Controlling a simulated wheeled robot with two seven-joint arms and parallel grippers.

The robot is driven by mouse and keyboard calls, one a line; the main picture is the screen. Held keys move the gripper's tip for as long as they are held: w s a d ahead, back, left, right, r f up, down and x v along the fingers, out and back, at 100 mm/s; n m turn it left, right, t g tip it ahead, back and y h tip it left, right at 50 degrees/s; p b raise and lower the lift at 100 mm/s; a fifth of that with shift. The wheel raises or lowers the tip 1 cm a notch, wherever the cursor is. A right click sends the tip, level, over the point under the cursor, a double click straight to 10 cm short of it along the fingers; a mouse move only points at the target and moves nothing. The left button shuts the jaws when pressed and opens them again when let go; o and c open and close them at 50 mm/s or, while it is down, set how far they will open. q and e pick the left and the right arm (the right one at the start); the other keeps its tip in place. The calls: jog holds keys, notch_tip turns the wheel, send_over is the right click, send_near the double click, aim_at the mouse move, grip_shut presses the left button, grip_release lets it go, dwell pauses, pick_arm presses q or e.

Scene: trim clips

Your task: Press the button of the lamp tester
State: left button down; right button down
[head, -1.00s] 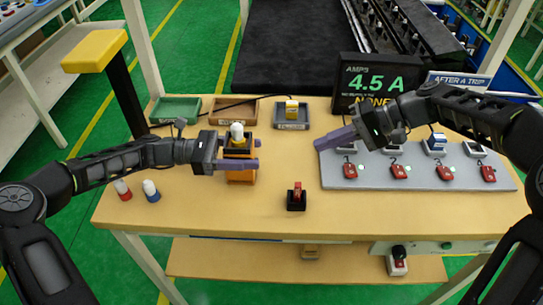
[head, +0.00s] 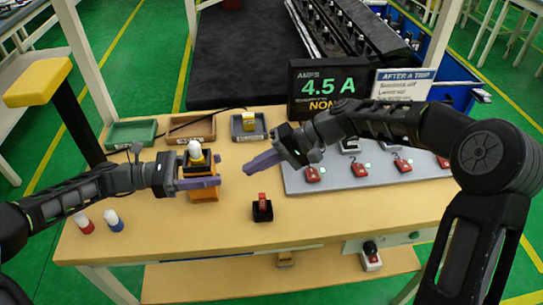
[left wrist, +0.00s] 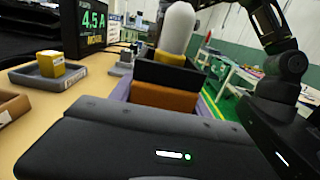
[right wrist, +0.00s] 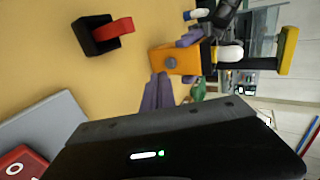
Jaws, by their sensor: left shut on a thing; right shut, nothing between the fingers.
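The lamp tester (head: 204,195) is an orange box with a black top on the left part of the table. A white bulb (head: 195,149) with a yellow base stands upright in its top. My left gripper (head: 205,183) is shut on the tester, its purple fingers along the sides. In the left wrist view the bulb (left wrist: 177,28) rises above the black top. In the right wrist view the tester's orange face (right wrist: 185,60) carries a round grey button (right wrist: 170,62). My right gripper (head: 247,168) is shut and empty, its fingertips right of the tester and apart from it.
A black block with a red switch (head: 262,207) stands at the front middle. A grey panel with red switches (head: 350,180) is at the right. Green, brown and grey trays (head: 248,137) line the back. A display (head: 325,90) reads 4.5 A.

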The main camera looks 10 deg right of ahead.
pick_arm(q)
jog(key=shift+f, duration=0.1)
pick_arm(e)
jog(key=a, duration=0.2)
jog(key=a+f, duration=0.1)
jog(key=a, duration=0.2)
jog(key=shift+a+f, duration=0.1)
jog(key=shift+a, duration=0.1)
pick_arm(q)
jog(key=shift+s, duration=0.1)
pick_arm(e)
jog(key=shift+a, duration=1.05)
pick_arm(q)
jog(key=shift+d, duration=0.15)
pick_arm(e)
jog(key=shift+s, duration=0.1)
jog(key=shift+a, duration=0.1)
pick_arm(q)
jog(key=shift+s+d, duration=0.1)
